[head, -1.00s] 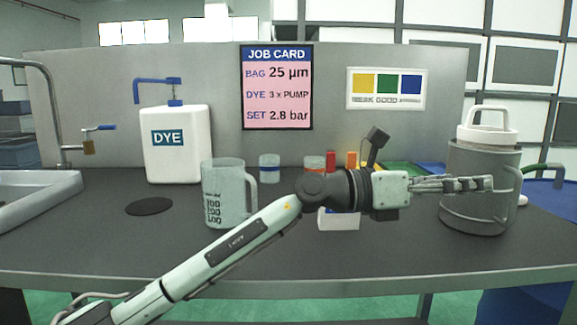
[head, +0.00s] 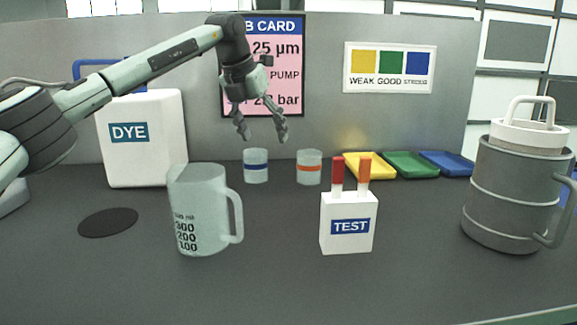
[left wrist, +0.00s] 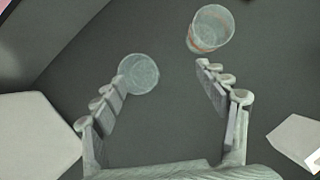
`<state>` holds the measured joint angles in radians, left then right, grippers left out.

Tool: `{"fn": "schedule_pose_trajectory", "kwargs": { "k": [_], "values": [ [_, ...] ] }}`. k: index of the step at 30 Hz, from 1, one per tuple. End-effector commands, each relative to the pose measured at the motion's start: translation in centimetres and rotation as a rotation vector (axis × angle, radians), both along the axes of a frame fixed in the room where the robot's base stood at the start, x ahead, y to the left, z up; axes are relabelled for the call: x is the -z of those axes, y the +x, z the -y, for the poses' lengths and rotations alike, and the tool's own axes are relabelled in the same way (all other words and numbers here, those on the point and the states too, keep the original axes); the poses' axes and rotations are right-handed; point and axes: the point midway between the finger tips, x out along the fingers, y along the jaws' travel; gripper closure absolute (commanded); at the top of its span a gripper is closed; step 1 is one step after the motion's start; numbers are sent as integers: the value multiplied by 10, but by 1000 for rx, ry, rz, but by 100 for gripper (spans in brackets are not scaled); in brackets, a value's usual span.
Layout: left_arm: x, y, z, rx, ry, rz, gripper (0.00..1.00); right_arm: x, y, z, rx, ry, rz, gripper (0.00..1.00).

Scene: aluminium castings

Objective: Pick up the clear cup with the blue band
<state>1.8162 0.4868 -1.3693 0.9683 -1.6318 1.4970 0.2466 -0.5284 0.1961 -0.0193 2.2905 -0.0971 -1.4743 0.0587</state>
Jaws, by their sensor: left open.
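The clear cup with the blue band (head: 256,167) stands upright on the dark bench, behind the measuring jug. My left gripper (head: 263,139) is open and empty, pointing down just above this cup. In the left wrist view the cup (left wrist: 139,73) shows near the tip of the left-hand finger, off-centre between the open fingers (left wrist: 161,78); its band is hard to make out there. A clear cup with an orange band (head: 309,168) stands to its right and also shows in the left wrist view (left wrist: 210,29), beyond the right-hand finger. My right gripper is not in view.
A measuring jug (head: 200,215) and a white TEST box (head: 347,222) with red and orange sticks stand in front. A DYE container (head: 142,152) is at left. Yellow (head: 369,166), green and blue trays lie at back right. A grey lidded vessel (head: 512,195) stands far right.

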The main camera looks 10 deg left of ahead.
Motion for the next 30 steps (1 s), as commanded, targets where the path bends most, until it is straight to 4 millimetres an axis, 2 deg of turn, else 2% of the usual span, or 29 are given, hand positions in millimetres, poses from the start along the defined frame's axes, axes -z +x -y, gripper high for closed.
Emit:
{"fn": "schedule_pose_trajectory", "kwargs": {
  "k": [1, 2, 3, 5, 14, 22, 30],
  "values": [
    [-3, -3, -23, -65, 28, -22, 26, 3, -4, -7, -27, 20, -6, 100],
    [-4, -5, -33, -95, 40, -34, 26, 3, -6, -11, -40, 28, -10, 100],
    [-3, -6, -42, -124, 52, -45, 26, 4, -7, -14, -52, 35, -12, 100],
    [1, -7, -49, -147, 61, -56, 26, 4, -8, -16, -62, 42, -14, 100],
    [28, 3, -46, -147, 63, -57, 26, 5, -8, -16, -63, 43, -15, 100],
    [64, 15, -39, -146, 62, -58, 26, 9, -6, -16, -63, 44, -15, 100],
    [69, 17, -39, -144, 61, -56, 26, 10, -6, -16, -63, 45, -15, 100]
  ]
}}
